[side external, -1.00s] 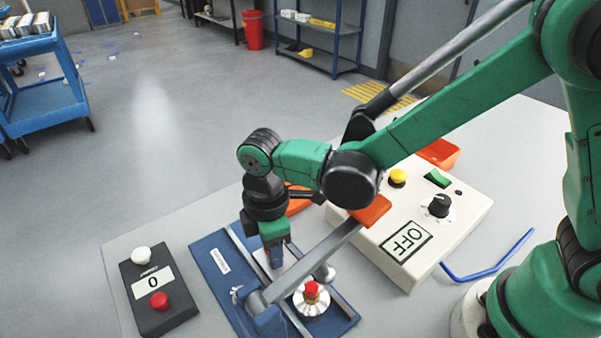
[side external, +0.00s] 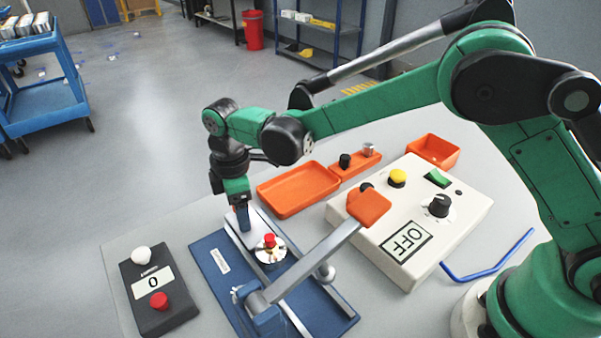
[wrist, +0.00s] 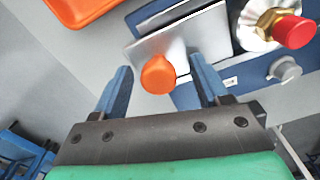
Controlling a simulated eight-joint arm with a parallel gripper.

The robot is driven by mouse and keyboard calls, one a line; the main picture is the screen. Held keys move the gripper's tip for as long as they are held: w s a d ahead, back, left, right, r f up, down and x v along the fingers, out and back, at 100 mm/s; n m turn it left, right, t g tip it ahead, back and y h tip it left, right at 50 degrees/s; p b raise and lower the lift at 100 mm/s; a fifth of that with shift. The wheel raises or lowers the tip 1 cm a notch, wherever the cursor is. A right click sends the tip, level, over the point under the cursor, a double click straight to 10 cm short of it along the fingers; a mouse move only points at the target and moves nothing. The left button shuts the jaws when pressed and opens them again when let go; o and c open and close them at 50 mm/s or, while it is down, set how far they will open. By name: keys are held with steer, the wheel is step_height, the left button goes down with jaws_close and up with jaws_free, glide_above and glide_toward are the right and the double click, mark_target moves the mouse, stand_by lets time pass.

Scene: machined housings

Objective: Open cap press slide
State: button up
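The press has a blue base (side external: 215,283) with two rails. Its pale metal slide plate (side external: 244,238) sits near the far end of the base, carrying a round metal housing (side external: 272,254) with a red cap (side external: 269,239). The housing is clear of the press lever (side external: 318,258), which ends in an orange handle (side external: 369,207). My gripper (side external: 240,221) points down at the plate's far end. In the wrist view, an orange knob (wrist: 158,75) on the plate (wrist: 165,42) shows between the fingers of my gripper (wrist: 160,65), with a gap on both sides. The side view hides this knob.
Left of the press is a dark counter box (side external: 157,290) reading 0. Right is a white control box (side external: 445,215) reading OFF. Behind stand an orange tray (side external: 298,190), a small orange holder (side external: 352,167) and an orange bin (side external: 433,151). A blue bent rod (side external: 490,272) lies at right.

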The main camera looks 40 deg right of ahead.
steer(key=shift+r, duration=0.1)
steer(key=shift+r, duration=2.7)
steer(key=shift+d+r, duration=0.2)
steer(key=shift+d, duration=0.05)
steer(key=s+d+r+m+t, duration=0.1)
steer(key=s+d+m+t, duration=0.1)
steer(key=s+d+m, duration=0.2)
steer(key=s+d+r+m+t, duration=0.2)
steer(key=s+d+m, duration=0.2)
steer(key=d, duration=0.3)
steer(key=s+d+r+m+t, duration=0.2)
steer(key=s+d+m, duration=0.2)
steer(key=d+m, duration=0.1)
steer(key=shift+s+d+r+m+t, duration=0.25)
steer(key=shift+m+t, duration=0.15)
steer(key=shift+m, duration=0.4)
steer(key=shift+s+d+f, duration=0.1)
steer(key=shift+s+f, duration=0.1)
